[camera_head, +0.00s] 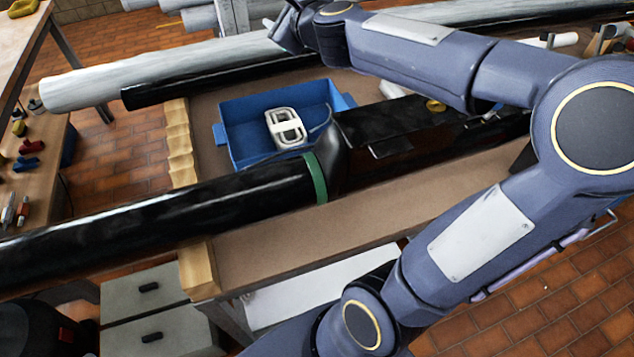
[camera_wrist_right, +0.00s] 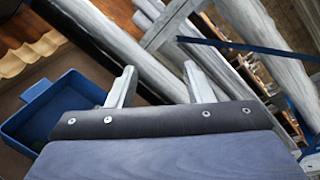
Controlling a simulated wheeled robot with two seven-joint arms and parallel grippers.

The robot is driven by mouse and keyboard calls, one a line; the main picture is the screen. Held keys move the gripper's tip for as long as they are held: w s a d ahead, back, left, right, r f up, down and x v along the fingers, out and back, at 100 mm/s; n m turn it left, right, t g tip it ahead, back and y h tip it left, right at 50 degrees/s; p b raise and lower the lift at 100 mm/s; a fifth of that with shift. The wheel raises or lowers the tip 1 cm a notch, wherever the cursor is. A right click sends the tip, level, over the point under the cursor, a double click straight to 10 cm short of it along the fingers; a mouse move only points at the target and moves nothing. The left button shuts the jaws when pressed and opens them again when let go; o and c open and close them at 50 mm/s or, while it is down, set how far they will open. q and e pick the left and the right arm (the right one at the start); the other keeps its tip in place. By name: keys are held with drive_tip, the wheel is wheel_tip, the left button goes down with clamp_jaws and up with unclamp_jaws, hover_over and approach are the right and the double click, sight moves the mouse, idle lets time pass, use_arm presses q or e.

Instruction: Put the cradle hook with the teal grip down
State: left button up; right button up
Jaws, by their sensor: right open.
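I cannot make out the cradle hook with the teal grip in either view. My right arm reaches across the head view from the lower right, and its wrist end is at the top, above the grey pipe. In the right wrist view my right gripper (camera_wrist_right: 160,77) has its two fingers apart, with nothing between them. My left gripper is not in view. A small green patch shows inside the blue bin (camera_wrist_right: 62,96) at the left of the wrist view, too small to identify.
A long black mast (camera_head: 150,222) with a green band (camera_head: 316,178) crosses the workbench (camera_head: 330,232). Behind it, the blue bin (camera_head: 240,118) holds a white coil-like object (camera_head: 287,128). A grey pipe (camera_head: 150,77) and a thinner black tube (camera_head: 210,80) lie farther back.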

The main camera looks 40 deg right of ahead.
drive_tip(key=s+a+f+n+g+y, duration=0.1)
drive_tip(key=s+a+f+n+y, duration=0.2)
drive_tip(key=s+a+n, duration=0.3)
drive_tip(key=s+a+f+n+g+y, duration=0.1)
drive_tip(key=s+a+f+n+y, duration=0.1)
drive_tip(key=s+a+n+y, duration=0.45)
drive_tip(key=s+a+f+n+g+h, duration=0.1)
drive_tip(key=s+f+n+g+h, duration=0.2)
drive_tip(key=s+f+n+g, duration=0.4)
drive_tip(key=s+f+n, duration=0.7)
drive_tip(key=s, duration=0.2)
drive_tip(key=shift+s+a+f+n+g, duration=0.2)
drive_tip(key=shift+a+f+n+g, duration=0.15)
drive_tip(key=shift+f+g, duration=0.05)
